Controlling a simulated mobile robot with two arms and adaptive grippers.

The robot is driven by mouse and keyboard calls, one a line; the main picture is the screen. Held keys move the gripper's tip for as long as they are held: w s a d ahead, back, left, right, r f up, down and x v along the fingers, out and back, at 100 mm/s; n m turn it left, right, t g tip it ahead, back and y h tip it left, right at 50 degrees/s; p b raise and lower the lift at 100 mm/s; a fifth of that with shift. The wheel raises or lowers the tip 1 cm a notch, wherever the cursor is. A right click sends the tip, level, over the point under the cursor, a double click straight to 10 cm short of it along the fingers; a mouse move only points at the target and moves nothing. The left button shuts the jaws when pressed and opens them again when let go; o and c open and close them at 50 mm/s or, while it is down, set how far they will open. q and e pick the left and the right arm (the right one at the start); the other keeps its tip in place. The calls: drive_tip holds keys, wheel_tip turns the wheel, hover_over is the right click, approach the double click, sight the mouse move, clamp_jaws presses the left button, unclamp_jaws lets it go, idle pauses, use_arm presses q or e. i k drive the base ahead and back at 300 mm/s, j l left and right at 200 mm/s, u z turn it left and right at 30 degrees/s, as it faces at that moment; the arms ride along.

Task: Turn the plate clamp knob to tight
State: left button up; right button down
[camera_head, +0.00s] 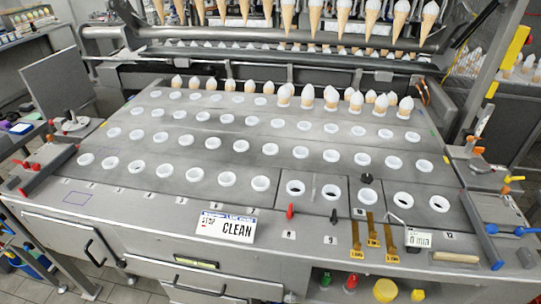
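A black knob (367,178) stands on the plate at the right of the front rows, between the white ring holders; it looks like a clamp knob, but I cannot tell which way it is turned. A red-handled piece (290,211) and a small black-handled piece (334,215) stand at the front edge of the plate. I cannot tell whether either belongs to the plate clamp. Neither of my grippers shows in the head view.
Rows of white rings (226,179) cover the metal plate. Cones (355,101) stand in the back rows, and more hang above. A CLEAN sign (226,226), brass strips (373,240) and a timer (419,239) lie along the front. Coloured levers (508,187) sit at the right.

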sight(366, 178)
drive_tip(key=l+z, duration=0.65)
drive_tip(key=z, duration=0.2)
